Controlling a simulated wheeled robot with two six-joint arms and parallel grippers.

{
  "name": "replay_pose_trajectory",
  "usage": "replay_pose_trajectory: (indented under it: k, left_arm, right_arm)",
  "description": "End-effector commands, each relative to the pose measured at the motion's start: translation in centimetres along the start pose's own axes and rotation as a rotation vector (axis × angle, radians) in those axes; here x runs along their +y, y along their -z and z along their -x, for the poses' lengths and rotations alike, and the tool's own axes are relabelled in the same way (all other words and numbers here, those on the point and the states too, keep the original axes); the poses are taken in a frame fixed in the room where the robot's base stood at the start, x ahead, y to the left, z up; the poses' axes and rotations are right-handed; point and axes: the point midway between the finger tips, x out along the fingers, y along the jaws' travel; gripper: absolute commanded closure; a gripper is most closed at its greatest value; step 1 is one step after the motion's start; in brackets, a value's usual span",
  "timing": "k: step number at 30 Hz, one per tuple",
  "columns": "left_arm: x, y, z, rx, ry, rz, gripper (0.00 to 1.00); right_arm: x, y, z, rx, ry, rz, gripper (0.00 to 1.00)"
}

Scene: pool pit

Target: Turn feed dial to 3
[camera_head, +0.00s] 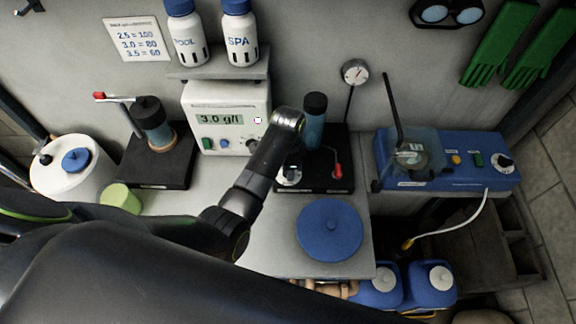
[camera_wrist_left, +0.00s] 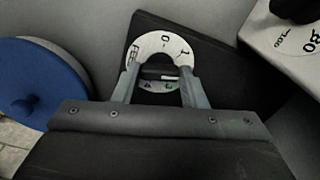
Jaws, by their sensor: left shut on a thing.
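The feed dial (camera_head: 290,177) is a white disc on the black base of the right-hand pump in the head view, partly covered by my left arm. In the left wrist view the dial (camera_wrist_left: 152,42) shows part of the word FEED, a 0 and a 1 on its far rim. More marks at its near side are too small or covered to read. My left gripper (camera_wrist_left: 160,80) has one finger on each side of the dial's middle and is shut on its knob. The dial's setting cannot be read clearly. My right gripper is not in view.
A meter box (camera_head: 227,118) reading 3.0 g/l stands left of the pump. A blue lid (camera_head: 329,230) lies in front of it. A blue device (camera_head: 447,160) with its own knob is to the right. A card (camera_head: 138,39) on the wall reads 2.5 = 100, 3.0 = 80, 3.5 = 60.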

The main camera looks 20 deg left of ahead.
Motion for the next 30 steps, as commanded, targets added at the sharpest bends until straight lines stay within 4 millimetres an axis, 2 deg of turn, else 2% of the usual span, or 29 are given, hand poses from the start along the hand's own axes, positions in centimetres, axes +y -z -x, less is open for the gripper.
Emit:
replay_pose_trajectory:
  k: [30]
  left_arm:
    - [0.07,0.21,0.13,0.006,0.004,-0.925,0.85]
  right_arm:
    - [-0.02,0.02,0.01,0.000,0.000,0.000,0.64]
